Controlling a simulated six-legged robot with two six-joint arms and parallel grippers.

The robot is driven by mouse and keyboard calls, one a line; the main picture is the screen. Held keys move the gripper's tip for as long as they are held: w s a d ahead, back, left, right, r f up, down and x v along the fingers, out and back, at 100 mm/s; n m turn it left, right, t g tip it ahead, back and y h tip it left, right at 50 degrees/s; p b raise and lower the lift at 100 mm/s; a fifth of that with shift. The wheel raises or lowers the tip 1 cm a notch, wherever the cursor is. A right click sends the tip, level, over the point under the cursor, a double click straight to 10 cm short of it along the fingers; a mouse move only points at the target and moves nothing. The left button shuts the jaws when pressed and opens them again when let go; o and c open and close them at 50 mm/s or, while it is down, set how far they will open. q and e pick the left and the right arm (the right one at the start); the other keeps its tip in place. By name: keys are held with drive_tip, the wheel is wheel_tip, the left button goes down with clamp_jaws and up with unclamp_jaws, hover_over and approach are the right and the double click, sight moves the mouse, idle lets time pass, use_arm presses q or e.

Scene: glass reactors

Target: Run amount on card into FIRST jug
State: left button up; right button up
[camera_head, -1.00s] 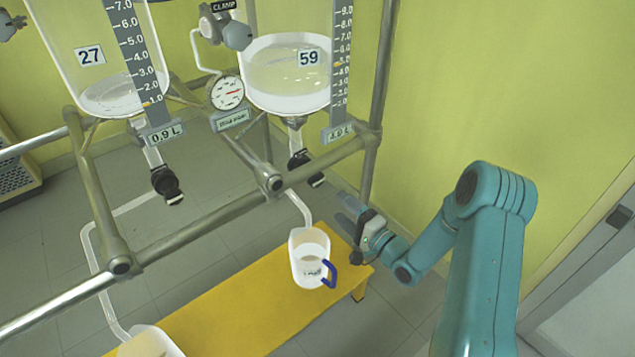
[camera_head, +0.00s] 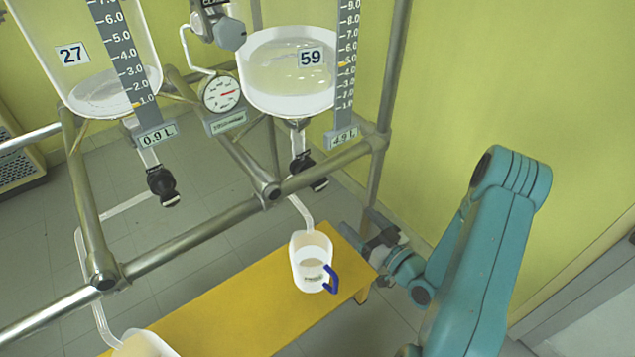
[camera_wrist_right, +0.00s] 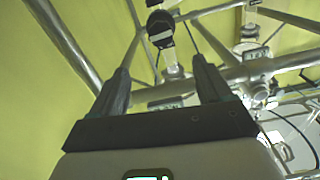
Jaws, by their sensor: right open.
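Two glass reactors stand in a metal frame: reactor 27 (camera_head: 110,88) at left with a little liquid and a 0.9 L tag, and reactor 59 (camera_head: 285,82) with more liquid and a tag that seems to read 4.9 L. Each has a black-handled drain valve below, one at left (camera_head: 163,184) and one at right (camera_head: 309,172). A jug with a blue handle (camera_head: 312,265) holds some liquid under the right spout. Another jug (camera_head: 145,345) is cut off at the bottom edge. My right gripper (camera_head: 372,222) is open and empty, right of the blue-handled jug; its fingers point up toward a black valve handle (camera_wrist_right: 160,27).
A yellow bench (camera_head: 235,310) carries the jugs. Metal frame rails (camera_head: 200,232) cross in front of the valves. A pressure gauge (camera_head: 220,93) and a clamp knob (camera_head: 228,34) sit between the reactors. Yellow wall stands close on the right.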

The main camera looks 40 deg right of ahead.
sight(322, 187)
drive_tip(key=w, duration=0.5)
drive_tip(key=w+d, duration=0.1)
drive_tip(key=w, duration=0.4)
drive_tip(key=w+b, duration=0.1)
drive_tip(key=w, duration=0.4)
drive_tip(key=shift+w+d, duration=0.25)
drive_tip(key=c, duration=1)
